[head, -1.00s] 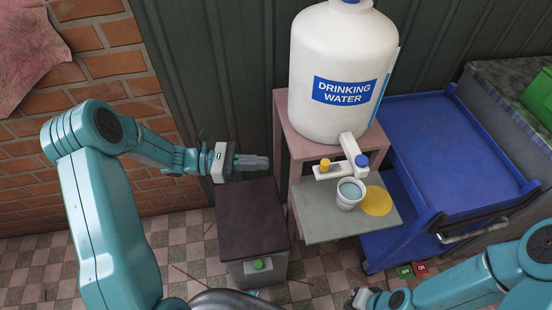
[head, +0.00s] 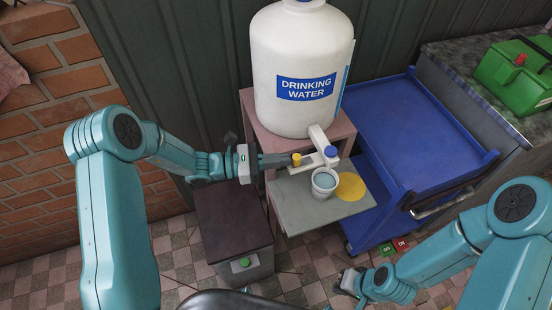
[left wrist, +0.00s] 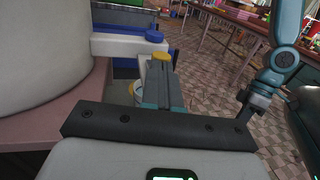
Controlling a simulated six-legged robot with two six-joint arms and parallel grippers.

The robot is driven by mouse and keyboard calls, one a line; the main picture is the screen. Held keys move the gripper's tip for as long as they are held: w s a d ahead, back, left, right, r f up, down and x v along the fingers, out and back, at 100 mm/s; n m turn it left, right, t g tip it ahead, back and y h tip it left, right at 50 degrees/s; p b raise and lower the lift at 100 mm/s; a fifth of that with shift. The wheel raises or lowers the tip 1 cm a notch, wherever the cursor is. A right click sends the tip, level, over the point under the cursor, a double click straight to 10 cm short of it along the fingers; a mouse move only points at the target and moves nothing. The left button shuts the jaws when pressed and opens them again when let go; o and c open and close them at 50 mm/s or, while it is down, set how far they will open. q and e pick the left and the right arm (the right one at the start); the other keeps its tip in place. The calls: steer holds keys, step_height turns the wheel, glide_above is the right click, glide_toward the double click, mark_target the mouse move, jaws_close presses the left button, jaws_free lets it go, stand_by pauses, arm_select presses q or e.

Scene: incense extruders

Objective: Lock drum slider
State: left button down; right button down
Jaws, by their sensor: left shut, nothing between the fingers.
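The white water drum (head: 300,55) stands on a pink stand and has a white spout fitting (head: 318,142) with a blue knob (head: 331,151) and a yellow knob (head: 296,159). My left gripper (head: 285,160) is shut and empty, its tips right beside the yellow knob; I cannot tell whether they touch. In the left wrist view the shut fingers (left wrist: 161,82) point at the yellow knob (left wrist: 161,57), which shows just past their tips. The blue knob (left wrist: 153,36) is beyond. My right gripper (head: 347,284) is low near the floor, its jaws unclear.
A cup of water (head: 324,182) and a yellow disc (head: 350,187) sit on the grey shelf (head: 300,213) under the spout. A dark box with a green button (head: 245,262) stands below my left arm. A blue cart (head: 415,130) is to the right.

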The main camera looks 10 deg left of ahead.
mark_target(293, 157)
arm_select(q)
steer(key=x, duration=0.1)
steer(key=b+x, duration=0.1)
steer(key=x, duration=0.1)
steer(key=shift+w+d, duration=0.15)
steer(key=shift+w, duration=0.3)
steer(key=shift+r, duration=0.1)
arm_select(e)
steer(key=shift+a+f, duration=0.1)
steer(key=shift+f, duration=0.4)
